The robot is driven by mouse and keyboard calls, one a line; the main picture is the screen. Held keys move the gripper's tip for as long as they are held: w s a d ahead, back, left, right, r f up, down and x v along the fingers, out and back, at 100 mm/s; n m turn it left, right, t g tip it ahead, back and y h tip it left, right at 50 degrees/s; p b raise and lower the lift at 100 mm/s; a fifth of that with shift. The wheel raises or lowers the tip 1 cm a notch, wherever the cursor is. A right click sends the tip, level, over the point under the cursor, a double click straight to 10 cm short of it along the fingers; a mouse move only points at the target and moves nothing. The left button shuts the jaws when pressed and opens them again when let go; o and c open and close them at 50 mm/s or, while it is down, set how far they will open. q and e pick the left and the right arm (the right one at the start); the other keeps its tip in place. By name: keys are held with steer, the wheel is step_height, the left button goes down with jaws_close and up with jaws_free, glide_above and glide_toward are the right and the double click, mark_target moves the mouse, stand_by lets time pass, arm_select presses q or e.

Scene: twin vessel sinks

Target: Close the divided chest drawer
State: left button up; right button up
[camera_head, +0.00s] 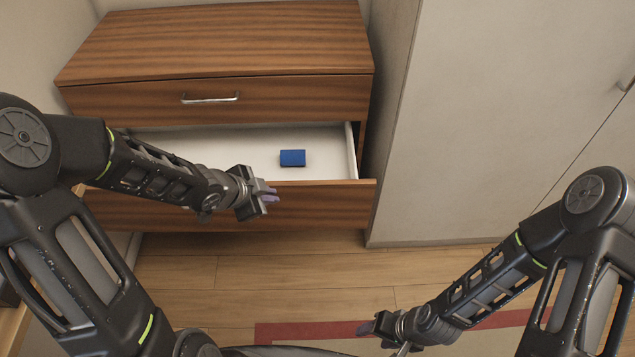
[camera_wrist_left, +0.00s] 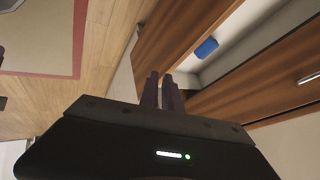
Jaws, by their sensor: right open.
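The wooden chest (camera_head: 215,45) stands against the wall in the head view. Its lower drawer (camera_head: 325,205) is pulled out, showing a white interior, and it also appears in the left wrist view (camera_wrist_left: 178,50). A small blue block (camera_head: 292,158) lies inside; the left wrist view shows it too (camera_wrist_left: 206,47). My left gripper (camera_head: 270,193) is in front of the drawer front, near its top edge; contact cannot be told. My right gripper (camera_head: 366,328) is open, low over the floor, away from the chest.
The upper drawer (camera_head: 300,98), with a metal handle (camera_head: 210,98), is closed. A tall pale cabinet (camera_head: 480,110) stands right of the chest. The wood floor (camera_head: 310,265) before the chest is clear, with a red-bordered rug (camera_head: 290,332) nearer me.

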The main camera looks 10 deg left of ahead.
arm_select(q)
steer(key=shift+d+f+m, duration=0.15)
steer(key=shift+m, duration=0.55)
jaws_close()
steer(key=shift+s, duration=0.15)
steer(key=shift+f, duration=0.1)
steer(key=b, duration=0.5)
glide_toward(297, 191)
steer(key=x, duration=0.3)
steer(key=shift+d+f, duration=0.3)
steer(key=shift+f, duration=0.05)
steer(key=shift+w+a+f+p, duration=0.15)
steer(key=shift+w+p, duration=0.2)
steer(key=shift+w, duration=0.2)
